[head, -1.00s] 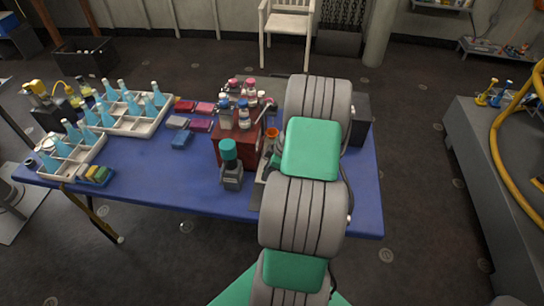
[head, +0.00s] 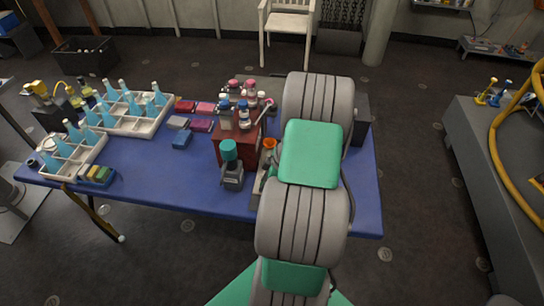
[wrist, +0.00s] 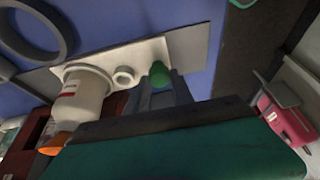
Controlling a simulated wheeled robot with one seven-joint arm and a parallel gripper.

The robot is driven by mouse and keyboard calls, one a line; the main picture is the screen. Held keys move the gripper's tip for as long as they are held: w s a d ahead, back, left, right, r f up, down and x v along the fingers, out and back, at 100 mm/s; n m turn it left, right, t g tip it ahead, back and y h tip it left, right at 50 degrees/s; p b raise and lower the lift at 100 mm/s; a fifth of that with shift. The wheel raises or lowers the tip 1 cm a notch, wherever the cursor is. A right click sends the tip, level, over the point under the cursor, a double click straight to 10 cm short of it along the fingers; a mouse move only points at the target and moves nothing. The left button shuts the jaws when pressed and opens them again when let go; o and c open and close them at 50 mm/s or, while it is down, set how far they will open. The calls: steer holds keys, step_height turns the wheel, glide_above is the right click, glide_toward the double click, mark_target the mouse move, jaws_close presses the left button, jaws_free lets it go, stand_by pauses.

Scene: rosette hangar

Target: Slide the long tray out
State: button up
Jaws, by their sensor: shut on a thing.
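In the wrist view a long flat grey tray (wrist: 192,48) with a pale white middle lies over the blue table. A white jar (wrist: 83,92) and a small white ring (wrist: 124,76) sit on it. A green knob (wrist: 160,74) stands at its side. My gripper (wrist: 164,88) is at the knob, its dark fingers shut on it. Whether the knob is fixed to the tray is hidden. In the head view my arm covers my gripper and most of the tray; a grey strip (head: 257,188) shows left of the arm.
A red-brown box (head: 232,148) with several bottles stands left of my arm. An orange-topped item (head: 269,144) is beside my arm. White crates (head: 140,123) stand farther left; the table's front middle is clear.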

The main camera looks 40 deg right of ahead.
steer(key=shift+s+a+p, duration=0.4)
steer(key=shift+s+a, duration=0.55)
steer(key=shift+a, duration=0.25)
steer(key=shift+s+a+p, duration=0.35)
steer(key=shift+s+a, duration=0.55)
steer(key=shift+a, duration=0.3)
steer(key=o, duration=1)
step_height(320, 180, up, 7)
steer(key=p, duration=0.4)
steer(key=shift+p, duration=0.35)
